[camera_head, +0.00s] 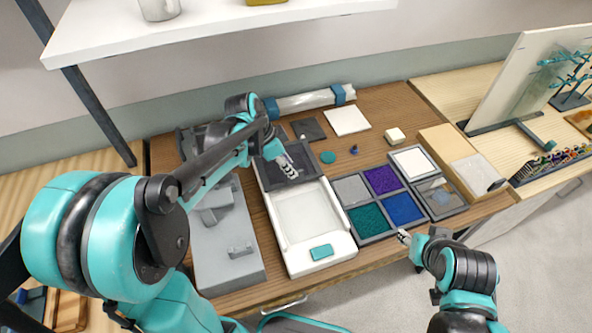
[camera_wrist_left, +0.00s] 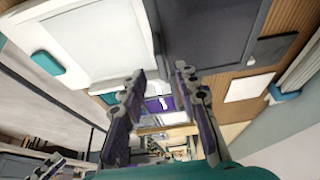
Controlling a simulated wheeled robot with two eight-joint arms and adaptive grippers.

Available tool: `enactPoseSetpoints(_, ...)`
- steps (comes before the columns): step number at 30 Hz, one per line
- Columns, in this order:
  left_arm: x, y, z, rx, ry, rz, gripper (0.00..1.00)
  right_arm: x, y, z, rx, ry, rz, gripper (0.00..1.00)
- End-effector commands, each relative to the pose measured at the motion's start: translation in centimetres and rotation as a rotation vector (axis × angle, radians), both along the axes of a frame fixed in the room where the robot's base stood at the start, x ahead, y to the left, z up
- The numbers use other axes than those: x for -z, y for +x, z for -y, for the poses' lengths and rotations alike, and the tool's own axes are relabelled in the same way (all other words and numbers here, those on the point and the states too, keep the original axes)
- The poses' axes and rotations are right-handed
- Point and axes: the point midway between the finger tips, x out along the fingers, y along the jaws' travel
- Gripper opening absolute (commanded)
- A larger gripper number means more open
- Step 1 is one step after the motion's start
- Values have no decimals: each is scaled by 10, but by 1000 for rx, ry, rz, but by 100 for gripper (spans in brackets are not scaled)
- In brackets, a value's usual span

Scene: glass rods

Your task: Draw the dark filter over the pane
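The dark filter (camera_head: 271,177) is a dark grey framed panel over the far end of a long white box in the head view; it also shows in the left wrist view (camera_wrist_left: 215,30). The pale pane (camera_head: 307,213) lies uncovered in the nearer part of that box and shows in the left wrist view (camera_wrist_left: 95,40). My left gripper (camera_head: 288,166) is over the filter, its fingers apart with nothing visible between them (camera_wrist_left: 163,95). Whether it touches the filter, I cannot tell. My right gripper (camera_head: 404,237) is by the table's front edge, right of the box; its finger gap is unclear.
A tray (camera_head: 362,237) with grey, purple, teal and blue squares stands right of the box. A grey machine (camera_head: 228,265) stands close on its left. A rolled sheet (camera_head: 305,101) lies behind. A white shelf (camera_head: 215,28) overhangs the back left.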

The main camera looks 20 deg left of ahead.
Motion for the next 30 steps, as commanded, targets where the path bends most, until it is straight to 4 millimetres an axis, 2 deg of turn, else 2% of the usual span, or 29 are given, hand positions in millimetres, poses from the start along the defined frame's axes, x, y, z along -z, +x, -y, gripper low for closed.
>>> enactPoseSetpoints(1,12,3,3,1,0,0,31,6,0,0,0,0,0,43)
enactPoseSetpoints(3,22,5,7,1,1,0,31,10,0,0,0,0,0,43)
enactPoseSetpoints(9,43,10,14,-1,1,0,31,17,0,0,0,0,0,43)
enactPoseSetpoints(19,47,11,16,-3,1,0,31,17,0,0,0,0,0,43)
enactPoseSetpoints(20,47,11,16,-3,1,0,28,17,0,0,0,0,0,43)
enactPoseSetpoints(23,46,11,16,-3,1,0,2,17,0,0,0,0,0,43)
enactPoseSetpoints(30,46,11,16,-3,1,0,0,17,0,0,0,0,0,43)
